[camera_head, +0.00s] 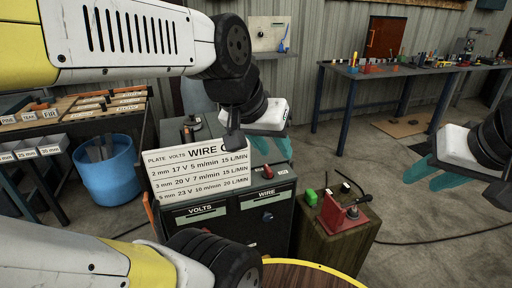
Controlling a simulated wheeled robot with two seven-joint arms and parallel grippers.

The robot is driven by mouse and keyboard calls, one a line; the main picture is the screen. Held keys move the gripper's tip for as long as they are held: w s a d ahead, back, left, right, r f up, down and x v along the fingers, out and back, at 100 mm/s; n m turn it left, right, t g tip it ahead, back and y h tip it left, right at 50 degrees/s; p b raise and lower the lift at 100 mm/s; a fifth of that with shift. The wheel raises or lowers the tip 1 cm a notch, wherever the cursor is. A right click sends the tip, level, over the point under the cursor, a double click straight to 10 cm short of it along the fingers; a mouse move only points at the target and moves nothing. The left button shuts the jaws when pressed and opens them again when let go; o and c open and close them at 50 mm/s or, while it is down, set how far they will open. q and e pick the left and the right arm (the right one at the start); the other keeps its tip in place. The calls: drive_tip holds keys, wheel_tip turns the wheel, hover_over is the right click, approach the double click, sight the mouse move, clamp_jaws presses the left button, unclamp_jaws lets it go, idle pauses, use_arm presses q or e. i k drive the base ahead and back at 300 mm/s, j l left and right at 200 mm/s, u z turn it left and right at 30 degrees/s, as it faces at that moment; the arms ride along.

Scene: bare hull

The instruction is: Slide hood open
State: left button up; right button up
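I cannot pick out a hood for certain in this view. A dark cabinet-like machine (268,215) with "VOLTS" labels on its front stands in the middle, and a white settings board (200,172) headed "WIRE" is at its top left. My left gripper (273,147), with teal fingers, hangs above the machine's right rear. Its fingers look apart and empty. My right gripper (432,175) is at the right edge, over open floor, with its teal fingers apart and empty. Neither gripper visibly touches anything.
A blue barrel (108,170) and a rack of labelled bins (50,145) stand left. A crate (335,235) carrying a red tool (342,214) stands right of the machine. A long workbench (400,72) lines the back wall. A black cable crosses the floor at right.

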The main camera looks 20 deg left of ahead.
sight(274, 157)
drive_tip(key=i+l+u, duration=0.35)
drive_tip(key=l+u, duration=0.35)
drive_tip(key=i+l+u, duration=0.2)
drive_tip(key=l+u, duration=0.45)
drive_tip(key=l, duration=0.25)
drive_tip(key=l+u, duration=0.35)
drive_tip(key=l, duration=0.15)
drive_tip(key=k+l+u, duration=0.15)
drive_tip(key=l, duration=0.25)
drive_tip(key=k+l+u, duration=0.15)
drive_tip(key=l, duration=0.3)
drive_tip(key=k+l+u, duration=0.2)
drive_tip(key=l, duration=0.2)
drive_tip(key=k+l+u, duration=0.15)
drive_tip(key=l, duration=0.2)
drive_tip(key=i+l+z, duration=0.15)
drive_tip(key=z, duration=0.3)
drive_tip(key=i+l+z, duration=0.1)
drive_tip(key=z, duration=0.3)
